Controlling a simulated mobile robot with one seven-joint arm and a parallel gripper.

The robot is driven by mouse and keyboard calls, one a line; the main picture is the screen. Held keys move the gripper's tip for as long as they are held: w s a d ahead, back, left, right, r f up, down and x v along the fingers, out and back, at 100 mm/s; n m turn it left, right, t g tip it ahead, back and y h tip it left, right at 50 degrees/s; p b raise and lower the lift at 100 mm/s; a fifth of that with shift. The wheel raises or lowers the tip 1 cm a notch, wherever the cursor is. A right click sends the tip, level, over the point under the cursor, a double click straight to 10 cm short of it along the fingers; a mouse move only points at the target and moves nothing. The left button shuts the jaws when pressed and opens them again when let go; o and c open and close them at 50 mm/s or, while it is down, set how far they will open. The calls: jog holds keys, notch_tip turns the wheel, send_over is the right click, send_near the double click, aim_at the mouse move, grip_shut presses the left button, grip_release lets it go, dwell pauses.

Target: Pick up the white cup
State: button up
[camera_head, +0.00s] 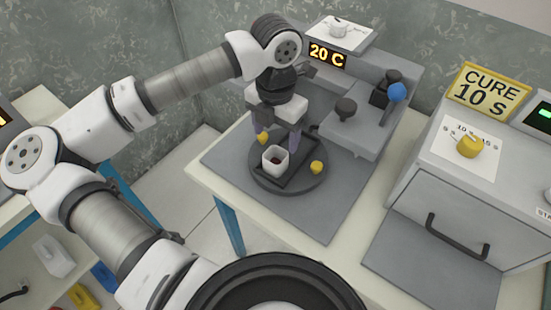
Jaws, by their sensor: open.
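The white cup (275,160) stands upright on a dark round platform (291,188) of the grey machine, with something dark reddish inside it. It is small and squarish. My gripper (279,143) points down at the cup from above, open. One finger shows at the cup's left and one at its right. Whether the fingers touch the cup cannot be told from this view.
The machine (372,120) behind shows "20 C" and carries dark knobs and a blue ball (397,92). A grey oven (470,195) with a handle and "CURE 10 S" sign (487,91) stands at right.

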aim_at(275, 155)
jog(key=f+p, duration=0.1)
jog(key=f, duration=0.1)
jog(key=s+f+p, duration=0.1)
jog(key=f, duration=0.2)
jog(key=shift+f, duration=0.75)
jog(key=c, duration=1.1)
jog(key=shift+o, duration=0.2)
jog(key=shift+r, duration=0.1)
